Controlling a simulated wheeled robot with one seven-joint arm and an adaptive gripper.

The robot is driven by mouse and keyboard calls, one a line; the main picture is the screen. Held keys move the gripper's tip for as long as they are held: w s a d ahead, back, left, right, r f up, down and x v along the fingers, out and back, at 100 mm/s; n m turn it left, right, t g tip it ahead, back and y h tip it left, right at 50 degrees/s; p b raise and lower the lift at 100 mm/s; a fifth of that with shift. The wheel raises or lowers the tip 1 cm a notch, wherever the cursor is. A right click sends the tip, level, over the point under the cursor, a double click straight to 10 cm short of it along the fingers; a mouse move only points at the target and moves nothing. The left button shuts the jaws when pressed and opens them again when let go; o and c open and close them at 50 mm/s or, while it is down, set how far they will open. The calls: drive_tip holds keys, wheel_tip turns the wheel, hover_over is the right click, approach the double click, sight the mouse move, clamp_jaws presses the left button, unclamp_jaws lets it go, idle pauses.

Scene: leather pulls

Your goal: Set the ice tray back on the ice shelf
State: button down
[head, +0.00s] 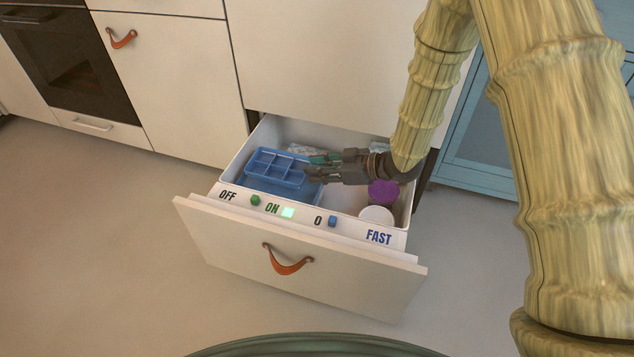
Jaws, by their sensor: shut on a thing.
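The blue ice tray (274,168), with several square compartments, is at the left side of the open drawer. My gripper (312,168) reaches in from the right and is shut on the tray's right end. A flat darker blue surface (262,187), perhaps the ice shelf, shows under and in front of the tray. I cannot tell whether the tray touches it or is held just above it. The gripper's fingers hide part of the tray's right end.
The white drawer (300,259) is pulled out, with an orange leather pull (287,262). Its front strip (302,220) carries switches and lettering. A purple-lidded tub (383,191) and a white-lidded tub (377,215) stand at the right. Clear bags (304,150) lie behind.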

wheel_tip(320, 180, down, 4)
drive_tip(key=shift+r+b, duration=0.2)
drive_tip(key=shift+b, duration=0.75)
drive_tip(key=shift+f+p, duration=0.3)
drive_tip(key=shift+f, duration=0.25)
drive_tip(key=c, duration=1.2)
unclamp_jaws()
drive_tip(key=shift+o, duration=0.2)
drive_tip(key=shift+r, duration=0.15)
drive_tip(key=shift+r, duration=0.5)
drive_tip(key=p+v, duration=0.3)
drive_tip(key=v, duration=0.4)
drive_tip(key=shift+d, duration=0.3)
